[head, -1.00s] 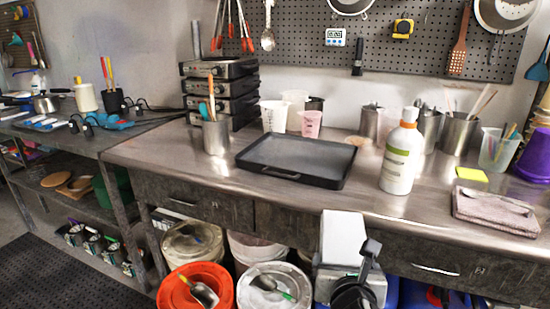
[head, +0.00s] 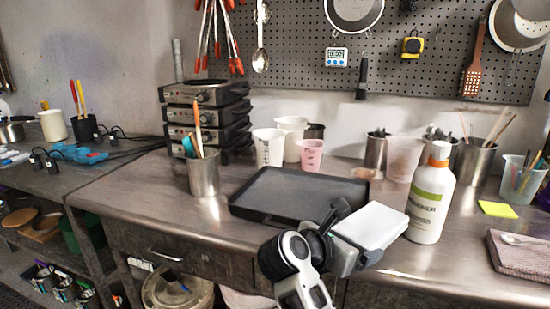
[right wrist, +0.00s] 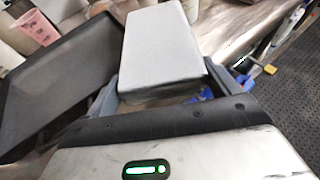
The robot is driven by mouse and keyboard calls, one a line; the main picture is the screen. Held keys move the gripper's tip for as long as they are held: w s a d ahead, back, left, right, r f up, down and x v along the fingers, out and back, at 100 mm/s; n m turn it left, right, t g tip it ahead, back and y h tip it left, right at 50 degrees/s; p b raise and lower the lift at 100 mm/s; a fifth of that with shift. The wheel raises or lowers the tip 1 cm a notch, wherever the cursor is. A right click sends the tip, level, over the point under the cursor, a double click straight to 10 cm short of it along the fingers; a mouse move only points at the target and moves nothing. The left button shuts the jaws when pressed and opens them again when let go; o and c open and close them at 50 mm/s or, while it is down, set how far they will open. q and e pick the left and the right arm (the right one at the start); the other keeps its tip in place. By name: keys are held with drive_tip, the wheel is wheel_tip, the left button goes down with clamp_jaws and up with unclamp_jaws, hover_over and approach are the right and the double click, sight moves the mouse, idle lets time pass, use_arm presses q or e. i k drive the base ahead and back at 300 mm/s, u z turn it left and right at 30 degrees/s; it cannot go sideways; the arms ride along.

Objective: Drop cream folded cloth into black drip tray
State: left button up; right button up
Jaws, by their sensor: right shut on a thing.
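The cream folded cloth (head: 374,226), a pale, nearly white flat block, is held in my right gripper (head: 358,243) near the counter's front edge. The gripper is shut on it. In the head view the cloth overlaps the front right corner of the black drip tray (head: 262,213). The tray lies flat on the counter and looks empty where it shows. In the right wrist view the cloth (right wrist: 163,42) sits between the fingers (right wrist: 160,88), and the tray (right wrist: 62,75) is to its left. I cannot tell the cloth's exact height. My left gripper is not in view.
A white bottle (head: 430,205) stands just right of the cloth. A metal cup with tools (head: 203,175) stands left of the tray. Measuring cups (head: 270,148) and a pink cup (head: 311,155) are behind it. A mauve folded cloth (head: 515,258) lies far right.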

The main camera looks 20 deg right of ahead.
sight(311, 204)
drive_tip(key=i, duration=0.85)
